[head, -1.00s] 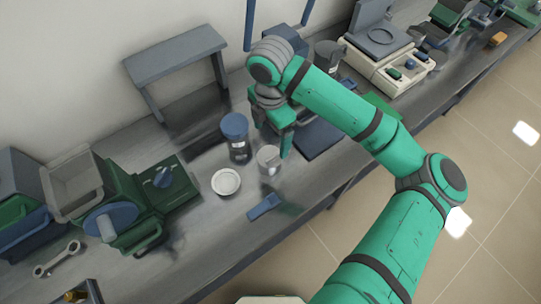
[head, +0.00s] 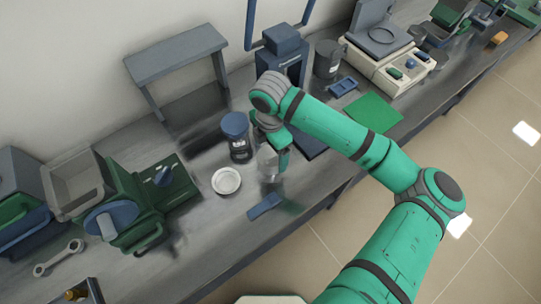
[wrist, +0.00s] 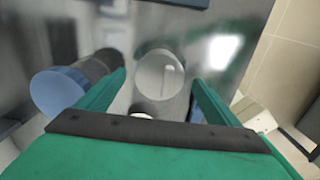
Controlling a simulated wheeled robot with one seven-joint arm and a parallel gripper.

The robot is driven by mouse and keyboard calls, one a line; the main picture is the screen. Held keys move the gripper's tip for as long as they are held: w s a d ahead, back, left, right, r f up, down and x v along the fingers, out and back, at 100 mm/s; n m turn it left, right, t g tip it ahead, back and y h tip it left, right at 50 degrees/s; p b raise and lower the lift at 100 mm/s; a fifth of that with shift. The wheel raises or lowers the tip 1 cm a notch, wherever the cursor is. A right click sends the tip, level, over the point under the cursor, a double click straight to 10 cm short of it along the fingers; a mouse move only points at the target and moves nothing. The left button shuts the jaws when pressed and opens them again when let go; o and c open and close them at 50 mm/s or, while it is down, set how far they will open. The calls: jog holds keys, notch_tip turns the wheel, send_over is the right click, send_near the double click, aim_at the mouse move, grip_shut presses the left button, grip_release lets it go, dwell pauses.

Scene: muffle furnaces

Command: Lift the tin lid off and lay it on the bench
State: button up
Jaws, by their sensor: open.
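The tin (head: 267,165) is a small pale grey cylinder standing on the bench (head: 215,235), partly hidden by my gripper in the head view. In the wrist view its round, flat grey lid (wrist: 160,73) shows from above. My gripper (wrist: 158,88) is open, with one green finger on either side of the lid in that view and a gap on both sides. In the head view my gripper (head: 272,152) is over the tin, its visible finger beside the tin's right side. I cannot tell how far down the fingertips reach.
A blue-capped dark jar (head: 237,143) stands close at the left of the tin. A dark canister (head: 327,60), a green mat (head: 374,113) and a balance (head: 385,65) are farther right. Bare bench lies front left.

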jog(key=c, duration=1.2)
jog(key=shift+o, duration=0.2)
jog(key=shift+r, duration=0.2)
